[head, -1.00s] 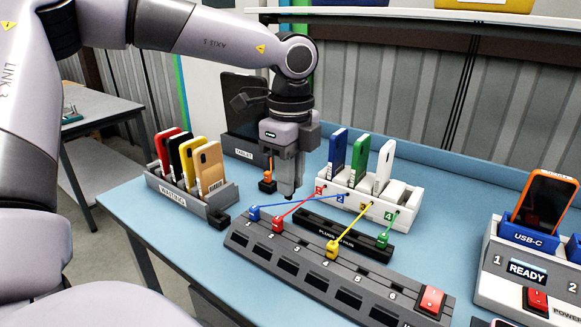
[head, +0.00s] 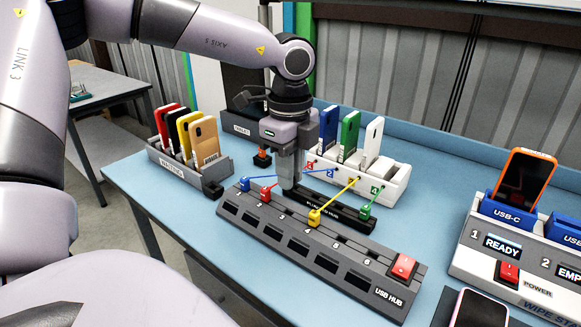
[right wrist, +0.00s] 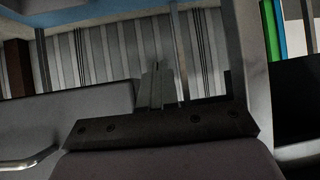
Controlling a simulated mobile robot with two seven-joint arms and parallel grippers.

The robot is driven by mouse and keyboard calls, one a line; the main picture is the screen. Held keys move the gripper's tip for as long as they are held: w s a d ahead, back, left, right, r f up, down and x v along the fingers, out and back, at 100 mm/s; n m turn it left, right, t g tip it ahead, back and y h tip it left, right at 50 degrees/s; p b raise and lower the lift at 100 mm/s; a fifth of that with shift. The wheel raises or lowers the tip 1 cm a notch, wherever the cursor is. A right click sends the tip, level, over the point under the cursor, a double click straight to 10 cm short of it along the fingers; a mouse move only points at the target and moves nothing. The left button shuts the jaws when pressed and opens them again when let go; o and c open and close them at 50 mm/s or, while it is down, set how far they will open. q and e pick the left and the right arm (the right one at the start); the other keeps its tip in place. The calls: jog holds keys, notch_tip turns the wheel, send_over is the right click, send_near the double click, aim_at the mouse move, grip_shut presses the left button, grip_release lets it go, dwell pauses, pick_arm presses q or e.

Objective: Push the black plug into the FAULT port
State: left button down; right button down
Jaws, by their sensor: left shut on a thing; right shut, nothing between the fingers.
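My left gripper (head: 288,186) points straight down at the left end of the black strip labelled as plugs for the hub (head: 335,208). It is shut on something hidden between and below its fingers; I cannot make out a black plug. No FAULT label is readable in the head view. The grey USB hub (head: 272,230) lies in front, with numbered ports and blue (head: 244,184), red (head: 266,194), yellow (head: 314,217) and green (head: 366,211) plugs on or near it. My right gripper (right wrist: 157,85) is shut and empty in the right wrist view, away from the table items.
A grey WAITING rack (head: 170,170) of phones stands left. A white rack (head: 393,186) with phones and cables is just behind the strip. A charging station (head: 470,252) is at right. Blue tabletop is clear at the front left.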

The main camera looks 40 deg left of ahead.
aim_at(290, 193)
pick_arm(q)
jog(key=shift+f+b, duration=0.75)
jog(key=shift+f, duration=1.4)
jog(key=shift+f+b, duration=0.2)
jog(key=shift+b, duration=0.45)
jog(key=shift+f+b, duration=0.25)
jog(key=shift+b, duration=0.1)
jog(key=shift+f+b, duration=0.45)
jog(key=shift+b, duration=0.1)
jog(key=c, duration=0.6)
grip_release()
